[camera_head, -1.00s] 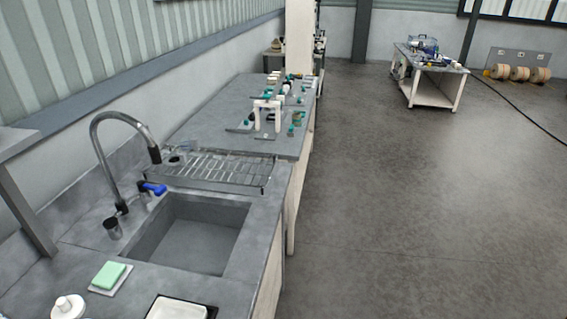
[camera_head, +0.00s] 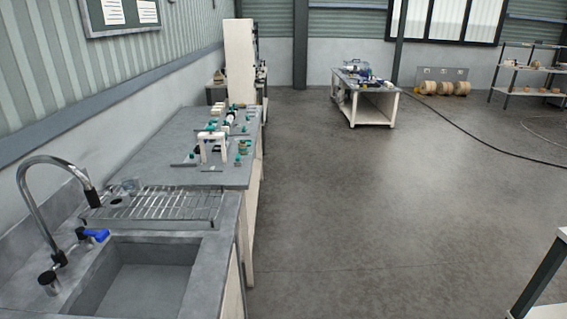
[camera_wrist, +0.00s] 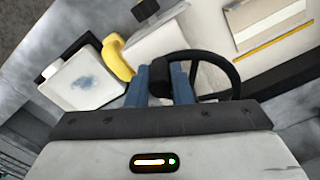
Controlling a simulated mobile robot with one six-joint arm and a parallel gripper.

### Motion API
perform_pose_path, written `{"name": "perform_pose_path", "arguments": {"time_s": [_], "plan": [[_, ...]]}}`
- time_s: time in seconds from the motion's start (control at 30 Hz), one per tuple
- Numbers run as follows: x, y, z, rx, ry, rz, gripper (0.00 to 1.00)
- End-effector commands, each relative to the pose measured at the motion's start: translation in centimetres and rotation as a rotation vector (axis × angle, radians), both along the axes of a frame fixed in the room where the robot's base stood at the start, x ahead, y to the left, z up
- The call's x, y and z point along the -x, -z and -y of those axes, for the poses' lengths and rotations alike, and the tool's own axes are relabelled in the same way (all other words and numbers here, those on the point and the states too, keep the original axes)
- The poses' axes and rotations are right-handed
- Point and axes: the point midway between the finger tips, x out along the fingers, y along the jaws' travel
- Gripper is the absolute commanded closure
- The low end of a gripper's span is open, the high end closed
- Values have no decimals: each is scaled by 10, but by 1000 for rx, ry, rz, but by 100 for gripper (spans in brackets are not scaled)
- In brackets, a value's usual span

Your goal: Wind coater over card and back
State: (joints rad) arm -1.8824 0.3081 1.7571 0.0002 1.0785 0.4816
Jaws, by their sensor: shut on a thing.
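In the wrist view my gripper (camera_wrist: 160,88) has blue fingers, shut on a black knob-like piece (camera_wrist: 160,70). A black ring like a hand wheel (camera_wrist: 238,82) curves away to the right of the fingers, and the knob appears to belong to it. A pale boxy body (camera_wrist: 160,45) lies beyond the fingers. A light panel with a yellow edge (camera_wrist: 265,22) is at the upper right. I cannot tell which part is the coater or the card. My gripper does not show in the head view.
In the wrist view a white tray with a blue smear (camera_wrist: 82,82) and a curved yellow part (camera_wrist: 117,58) are left of the fingers. The head view shows a sink (camera_head: 145,280), rack (camera_head: 155,205) and grey bench (camera_head: 175,155). The floor (camera_head: 370,210) is largely clear.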

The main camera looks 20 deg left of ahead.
Motion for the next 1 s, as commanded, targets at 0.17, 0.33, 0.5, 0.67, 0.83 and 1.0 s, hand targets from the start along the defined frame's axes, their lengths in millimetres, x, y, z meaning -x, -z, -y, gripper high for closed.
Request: {"name": "perform_pose_path", "arguments": {"time_s": [0.17, 0.33, 0.5, 0.67, 0.83, 1.0], "plan": [[0, -1, -2, -6, 7, -6, 100], [-1, -1, -3, -7, 9, -7, 100], [-2, -1, -2, -6, 10, -5, 66], [-3, -1, -2, -5, 11, -3, 58], [-3, -2, -2, -4, 11, -3, 58], [-3, -18, -3, -7, 11, -4, 58]]}}
